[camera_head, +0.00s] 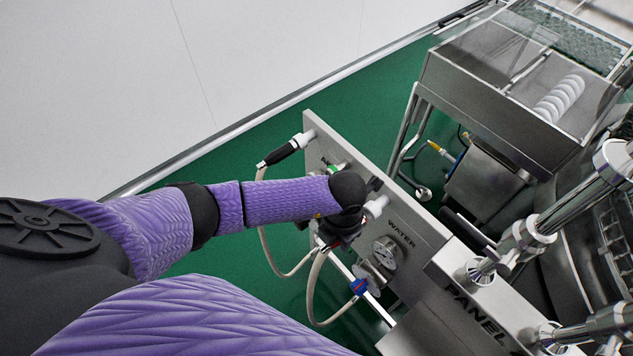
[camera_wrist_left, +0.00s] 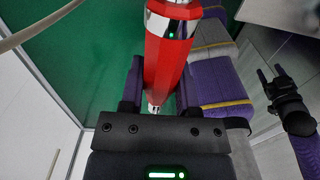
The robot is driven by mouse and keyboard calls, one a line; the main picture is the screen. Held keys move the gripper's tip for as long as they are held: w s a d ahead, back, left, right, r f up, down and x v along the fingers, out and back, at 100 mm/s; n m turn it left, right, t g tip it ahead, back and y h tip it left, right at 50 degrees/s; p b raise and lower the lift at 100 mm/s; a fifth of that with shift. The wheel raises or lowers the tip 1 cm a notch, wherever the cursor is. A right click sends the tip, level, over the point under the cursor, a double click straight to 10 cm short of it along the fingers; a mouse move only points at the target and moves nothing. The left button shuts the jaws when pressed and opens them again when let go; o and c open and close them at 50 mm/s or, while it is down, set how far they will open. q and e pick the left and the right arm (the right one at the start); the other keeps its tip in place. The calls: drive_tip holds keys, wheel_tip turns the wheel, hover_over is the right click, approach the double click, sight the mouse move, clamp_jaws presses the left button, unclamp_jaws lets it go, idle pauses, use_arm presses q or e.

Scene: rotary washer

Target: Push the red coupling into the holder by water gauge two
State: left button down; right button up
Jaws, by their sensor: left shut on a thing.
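My left gripper (camera_head: 335,240) is in front of the steel water panel (camera_head: 420,243), and my own arm hides much of it in the head view. In the left wrist view the left gripper (camera_wrist_left: 158,95) is shut on the red coupling (camera_wrist_left: 168,62), a red body with a shiny metal collar and a small green light. A white holder (camera_head: 377,205) sticks out of the panel beside the gripper. A round gauge (camera_head: 385,251) sits lower on the panel; I cannot read its number. My right gripper (camera_wrist_left: 272,76) shows small in the left wrist view, its fingers apart and empty.
A black coupling (camera_head: 277,156) sits in a white holder at the panel's upper end. A blue coupling (camera_head: 358,286) is on a hose at the lower end. Pale hoses (camera_head: 268,245) loop below the panel. Steel pipes (camera_head: 570,210) and a washer stand at the right.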

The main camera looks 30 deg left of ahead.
use_arm(q)
drive_tip(key=shift+w+d+b, duration=0.25)
drive_tip(key=shift+w+b, duration=0.3)
drive_tip(key=shift+w, duration=0.1)
use_arm(e)
drive_tip(key=shift+d+f, duration=0.1)
drive_tip(key=shift+f, duration=0.45)
use_arm(q)
drive_tip(key=shift+c, duration=1.3)
unclamp_jaws()
